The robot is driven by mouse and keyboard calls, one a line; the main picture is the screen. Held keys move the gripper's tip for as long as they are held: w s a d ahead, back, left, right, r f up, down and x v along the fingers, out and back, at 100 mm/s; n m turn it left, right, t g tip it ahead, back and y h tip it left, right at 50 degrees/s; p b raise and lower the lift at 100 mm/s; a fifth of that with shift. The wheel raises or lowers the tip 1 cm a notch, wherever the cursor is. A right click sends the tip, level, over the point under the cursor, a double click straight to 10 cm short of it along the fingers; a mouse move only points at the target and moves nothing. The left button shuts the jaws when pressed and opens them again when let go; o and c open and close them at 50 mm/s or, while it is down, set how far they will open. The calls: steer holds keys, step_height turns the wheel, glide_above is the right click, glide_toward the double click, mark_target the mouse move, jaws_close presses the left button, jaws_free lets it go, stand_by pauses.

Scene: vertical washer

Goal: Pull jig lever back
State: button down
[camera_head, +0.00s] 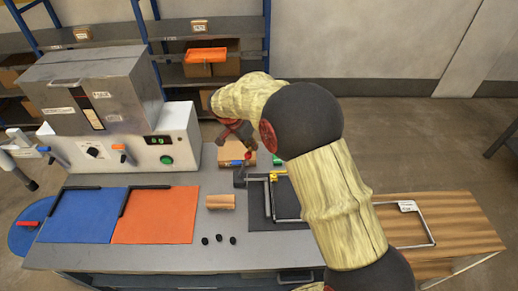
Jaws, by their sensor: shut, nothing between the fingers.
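The jig (263,207) is a dark plate with metal rails and a yellow part (274,176), at the right of the grey bench. My gripper (247,148) points down from the arm right at this knob. It is shut with nothing held. Whether its fingers touch the knob is too small to tell. My arm covers the right part of the jig.
A wooden block (220,202) and several small black pieces (219,239) lie on the bench. Blue (85,216) and orange mats (156,216) lie left. The washer (120,115) stands behind them. A wooden side table (460,225) is at the right.

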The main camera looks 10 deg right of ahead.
steer(key=w+a+r+h, duration=0.1)
steer(key=a+r+h, duration=0.1)
steer(key=a+h, duration=0.3)
steer(key=a, duration=0.3)
steer(key=shift+w+a+r+n+g+h+b, duration=0.15)
steer(key=shift+w+a+n+g+h+b, duration=0.15)
steer(key=shift+w+a+g+h+b, duration=0.1)
stand_by(0.4)
